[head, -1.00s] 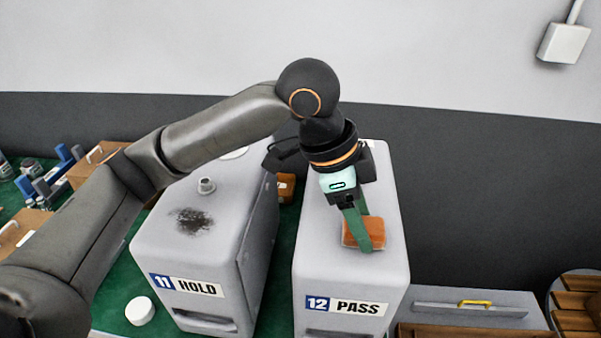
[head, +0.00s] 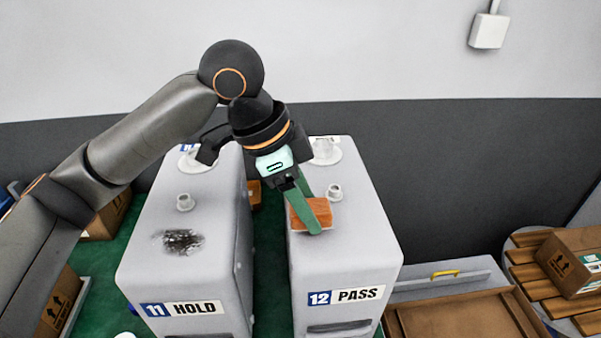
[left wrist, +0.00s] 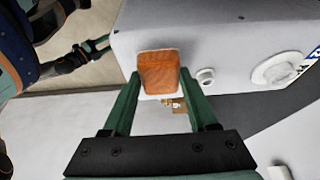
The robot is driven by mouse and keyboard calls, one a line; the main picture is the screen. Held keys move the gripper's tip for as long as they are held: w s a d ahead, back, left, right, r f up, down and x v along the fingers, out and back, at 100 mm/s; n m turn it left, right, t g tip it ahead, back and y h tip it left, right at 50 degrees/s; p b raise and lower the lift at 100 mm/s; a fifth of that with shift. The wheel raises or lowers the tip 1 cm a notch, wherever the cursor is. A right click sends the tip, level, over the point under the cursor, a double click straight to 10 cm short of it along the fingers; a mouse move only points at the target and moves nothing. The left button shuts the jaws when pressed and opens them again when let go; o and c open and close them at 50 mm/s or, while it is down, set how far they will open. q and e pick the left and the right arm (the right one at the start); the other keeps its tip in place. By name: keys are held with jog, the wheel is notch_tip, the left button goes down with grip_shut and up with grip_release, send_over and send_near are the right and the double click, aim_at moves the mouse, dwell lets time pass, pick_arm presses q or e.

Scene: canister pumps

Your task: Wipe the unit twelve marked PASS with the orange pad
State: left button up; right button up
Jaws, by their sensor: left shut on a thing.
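Unit twelve (head: 365,240) is a grey canister pump with a blue 12 and PASS on its front label (head: 346,296). Its top looks clean where it shows. My left gripper (head: 314,222) is shut on the orange pad (head: 326,212), which is at the left part of the unit's top, towards the front. In the left wrist view the pad (left wrist: 159,72) sits between the green fingers, over the grey top; contact underneath is hidden. My right gripper (left wrist: 98,45) appears small at the left of the left wrist view; its opening is unclear.
Unit eleven (head: 215,270), marked HOLD, stands to the left with a dark smudge (head: 182,240) on top. A narrow green gap (head: 268,270) separates the units. Unit twelve has a small fitting (head: 335,192) and a round cap (head: 324,150).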

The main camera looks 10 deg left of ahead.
pick_arm(q)
jog(key=shift+d+r, duration=0.2)
jog(key=shift+r, duration=0.65)
jog(key=shift+v, duration=0.8)
jog(key=shift+w+d+r, duration=0.1)
jog(key=shift+d+r, duration=0.1)
jog(key=shift+r, duration=1)
pick_arm(e)
jog(key=shift+s+d, duration=0.1)
jog(key=shift+s, duration=0.25)
